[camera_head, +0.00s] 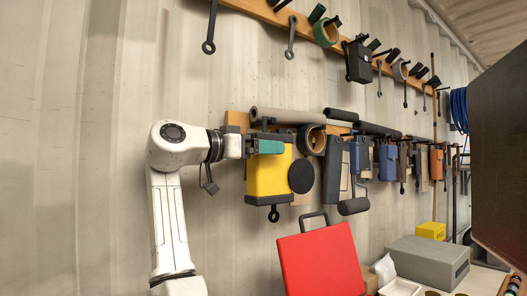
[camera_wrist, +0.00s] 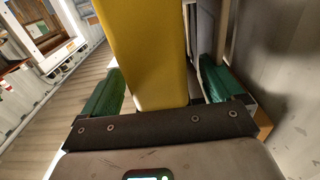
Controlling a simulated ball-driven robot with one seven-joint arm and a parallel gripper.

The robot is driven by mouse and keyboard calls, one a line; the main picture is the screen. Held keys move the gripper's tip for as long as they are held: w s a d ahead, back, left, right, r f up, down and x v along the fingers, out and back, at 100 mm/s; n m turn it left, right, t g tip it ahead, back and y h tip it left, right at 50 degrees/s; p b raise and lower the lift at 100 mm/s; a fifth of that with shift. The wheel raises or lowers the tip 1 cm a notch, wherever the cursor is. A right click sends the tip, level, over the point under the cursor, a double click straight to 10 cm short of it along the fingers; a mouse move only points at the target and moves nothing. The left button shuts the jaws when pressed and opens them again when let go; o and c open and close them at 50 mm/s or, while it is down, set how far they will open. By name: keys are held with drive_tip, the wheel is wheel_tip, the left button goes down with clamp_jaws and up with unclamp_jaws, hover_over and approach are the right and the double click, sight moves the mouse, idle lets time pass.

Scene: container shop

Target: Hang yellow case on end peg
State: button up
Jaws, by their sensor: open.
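The yellow case (camera_head: 268,175) is upright against the wall at the left end of the lower wooden rail (camera_head: 236,121). My gripper (camera_head: 265,147) is at its upper part, with a green-padded finger in front of it. In the wrist view the yellow case (camera_wrist: 146,50) stands between the two green pads of my open gripper (camera_wrist: 160,82). A gap shows between the case and the right pad; the left pad is close to the case. The end peg and the top of the case are hidden behind my gripper and nearby items, so I cannot tell how the case is supported.
A dark round disc (camera_head: 301,176) and a grey roll (camera_head: 287,116) are close to the case's right. More tools and cases crowd the lower rail. Below are a red case (camera_head: 322,262), a grey box (camera_head: 428,262) and a small yellow box (camera_head: 431,231). The wall left of my arm is mostly bare.

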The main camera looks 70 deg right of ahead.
drive_tip(key=b+v, duration=0.2)
drive_tip(key=v, duration=0.7)
drive_tip(key=shift+a, duration=0.35)
drive_tip(key=shift+w, duration=0.15)
